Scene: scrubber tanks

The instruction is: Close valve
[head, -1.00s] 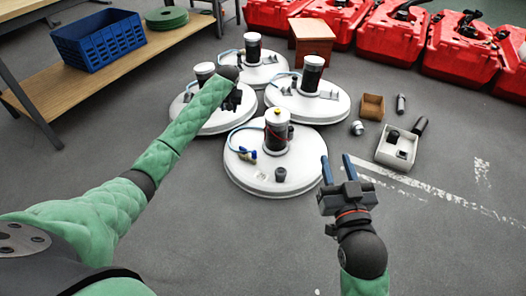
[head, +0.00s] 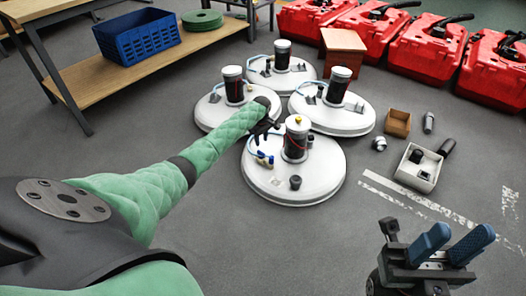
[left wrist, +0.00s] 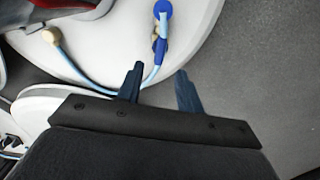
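The nearest white round tank (head: 300,185) carries a black and red-banded cylinder. The small valve (head: 264,159), with blue and brass-coloured parts, sits on the tank's left side. In the left wrist view the blue valve handle (left wrist: 163,9) is at the top edge, with a light blue hose (left wrist: 95,83) running from its fitting. My left gripper (left wrist: 158,88) is open, its fingers apart below the valve and touching nothing visible; the hose passes by the left finger. In the head view my forearm partly hides it (head: 262,132). My right gripper (head: 455,243) is open and empty at lower right.
Several similar tanks stand close behind. A white box (head: 417,167), a brown box (head: 397,123) and loose fittings lie to the right. Red machines (head: 426,50) line the back. A workbench with a blue crate (head: 138,37) is at left. Floor at front is clear.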

